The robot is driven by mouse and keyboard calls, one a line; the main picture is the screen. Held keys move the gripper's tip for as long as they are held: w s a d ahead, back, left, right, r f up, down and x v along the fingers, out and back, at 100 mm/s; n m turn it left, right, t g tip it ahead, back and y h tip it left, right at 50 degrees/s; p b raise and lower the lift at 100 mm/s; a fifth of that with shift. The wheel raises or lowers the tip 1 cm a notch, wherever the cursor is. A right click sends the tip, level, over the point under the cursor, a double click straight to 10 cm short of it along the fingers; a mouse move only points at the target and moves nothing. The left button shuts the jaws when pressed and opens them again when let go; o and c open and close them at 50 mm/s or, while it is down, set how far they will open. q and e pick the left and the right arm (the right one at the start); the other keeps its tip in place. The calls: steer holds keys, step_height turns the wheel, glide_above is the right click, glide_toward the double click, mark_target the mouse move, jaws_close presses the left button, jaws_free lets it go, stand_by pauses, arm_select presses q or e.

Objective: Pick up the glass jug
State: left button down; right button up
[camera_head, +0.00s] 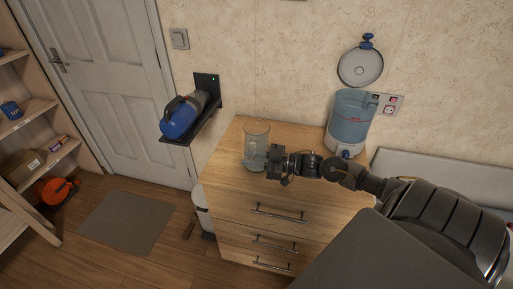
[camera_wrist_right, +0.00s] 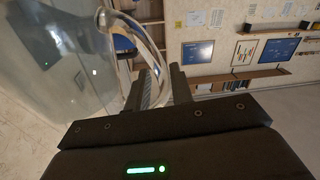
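The clear glass jug (camera_head: 257,131) stands upright on the wooden dresser, near its back left. My right gripper (camera_head: 262,160) is at the jug's lower right side in the head view. In the right wrist view the jug (camera_wrist_right: 70,75) fills the left side, with its curved handle (camera_wrist_right: 150,42) reaching down toward my fingers. The two fingers of my right gripper (camera_wrist_right: 162,90) stand a little apart. The handle's lower part seems to run between them, but a firm grip does not show. My left gripper is not in view.
A blue-tinted container (camera_head: 350,122) with a tap stands at the dresser's (camera_head: 228,165) back right. A round lid (camera_head: 360,67) is on the wall above it. The dresser's front left top is clear.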

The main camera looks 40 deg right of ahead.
jaws_close()
stand_by(1.1)
steer(key=shift+w+r, duration=0.1)
steer(key=shift+r, duration=0.1)
